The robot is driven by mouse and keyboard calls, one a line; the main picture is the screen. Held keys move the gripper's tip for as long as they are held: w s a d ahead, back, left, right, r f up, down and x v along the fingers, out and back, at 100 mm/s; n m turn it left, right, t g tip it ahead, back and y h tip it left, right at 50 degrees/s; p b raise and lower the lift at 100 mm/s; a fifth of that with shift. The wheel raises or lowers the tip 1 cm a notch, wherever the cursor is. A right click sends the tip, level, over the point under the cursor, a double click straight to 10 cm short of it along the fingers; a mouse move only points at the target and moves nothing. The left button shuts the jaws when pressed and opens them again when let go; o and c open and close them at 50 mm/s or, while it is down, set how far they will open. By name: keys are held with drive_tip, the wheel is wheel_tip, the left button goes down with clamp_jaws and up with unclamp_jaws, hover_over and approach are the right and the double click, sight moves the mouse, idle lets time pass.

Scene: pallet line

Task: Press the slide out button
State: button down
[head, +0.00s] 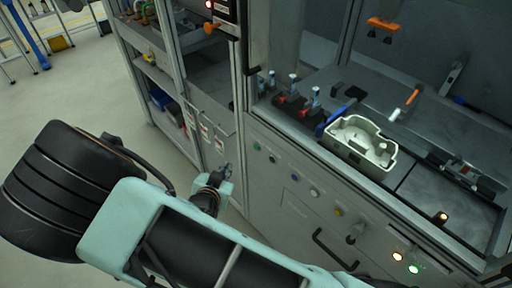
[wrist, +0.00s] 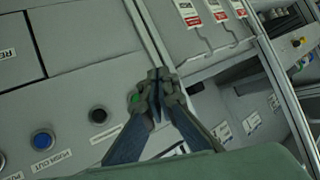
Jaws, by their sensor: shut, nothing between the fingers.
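A slanted row of round buttons runs along the front panel of the grey cabinet. In the head view I see a green button (head: 257,145), a black button (head: 272,160), a blue button (head: 293,177), a white button (head: 314,192) and a yellow button (head: 338,212). The wrist view shows the blue button (wrist: 42,139), the black button (wrist: 98,114) and the green button (wrist: 134,98), partly covered by a finger. My gripper (wrist: 158,75) is shut and empty, beside the green button; contact cannot be told.
A black handle (head: 335,250) and lit orange and green lamps (head: 405,262) are lower on the panel. A pale casing (head: 358,145) sits on the worktop above. Shelving with a blue bin (head: 161,100) stands left. Open floor lies at left.

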drive_tip(key=w+d+b, duration=0.3)
drive_tip(key=w+d, duration=0.3)
drive_tip(key=shift+w, duration=0.35)
drive_tip(key=shift+w+b, duration=0.1)
drive_tip(key=shift+b, duration=0.25)
idle(1.1)
drive_tip(key=shift+w+d, duration=0.2)
drive_tip(key=shift+w+d+b, duration=0.3)
drive_tip(key=shift+w, duration=0.05)
idle(1.0)
drive_tip(key=shift+s+a+p, duration=0.3)
drive_tip(key=shift+s+a, duration=0.25)
drive_tip(key=shift+s, duration=0.1)
drive_tip(key=shift+s+a, duration=0.1)
drive_tip(key=shift+s+a+p, duration=0.85)
drive_tip(key=shift+s+a, duration=0.75)
drive_tip(key=shift+s, duration=0.2)
